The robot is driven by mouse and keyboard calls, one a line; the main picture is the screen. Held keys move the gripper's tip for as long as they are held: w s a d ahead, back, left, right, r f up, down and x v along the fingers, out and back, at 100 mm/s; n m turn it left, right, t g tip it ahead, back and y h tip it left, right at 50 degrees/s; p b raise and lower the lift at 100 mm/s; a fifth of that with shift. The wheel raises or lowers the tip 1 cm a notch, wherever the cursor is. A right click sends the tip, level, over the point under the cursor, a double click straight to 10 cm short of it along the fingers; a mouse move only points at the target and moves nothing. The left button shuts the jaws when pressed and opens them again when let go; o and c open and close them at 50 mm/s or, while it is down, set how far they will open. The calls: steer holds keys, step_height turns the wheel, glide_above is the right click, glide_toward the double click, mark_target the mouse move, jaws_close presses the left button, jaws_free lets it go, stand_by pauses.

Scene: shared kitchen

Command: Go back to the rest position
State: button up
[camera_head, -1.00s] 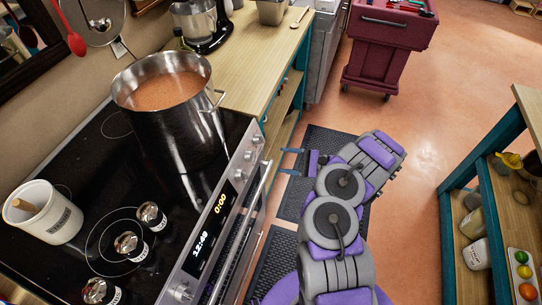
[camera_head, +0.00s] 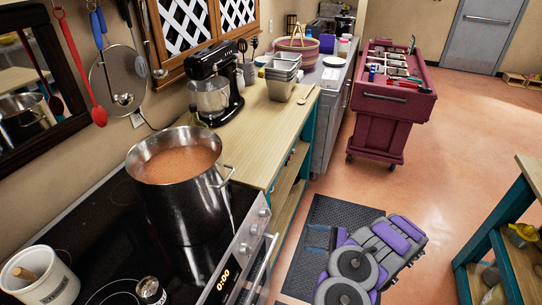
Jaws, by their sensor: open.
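My arm, grey and purple, is folded low at the bottom right of centre in the head view. My gripper (camera_head: 316,239) shows small at the left side of the arm, its two thin bluish fingers apart and pointing left over the dark floor mat (camera_head: 330,211). It is open, and I see nothing between the fingers. It is beside the stove front, apart from it. Part of the gripper is hidden by the arm's purple and grey links.
A large steel pot (camera_head: 180,205) of reddish liquid stands on the stove, with a white crock (camera_head: 45,285) nearby. A wooden counter (camera_head: 262,130) lies behind. A maroon cart (camera_head: 385,110) stands ahead. A teal-framed shelf (camera_head: 500,230) is at right. Open floor (camera_head: 440,150) lies between.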

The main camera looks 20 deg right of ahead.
steer(key=s+a+r+n+g, duration=0.2)
steer(key=a+r+n+g, duration=0.7)
steer(key=a+r, duration=1.1)
steer(key=s+a+r+n+g+h, duration=0.2)
steer(key=s+a+r+n+h, duration=0.15)
steer(key=s, duration=0.55)
steer(key=s+a+r+n+g+h, duration=0.25)
steer(key=s+r+h, duration=0.2)
steer(key=s, duration=0.55)
steer(key=s+d+f+t+h, duration=0.1)
steer(key=s+d+t+h, duration=0.3)
steer(key=s+d+h, duration=0.4)
steer(key=shift+s+d, duration=0.85)
steer(key=shift+s, duration=1.85)
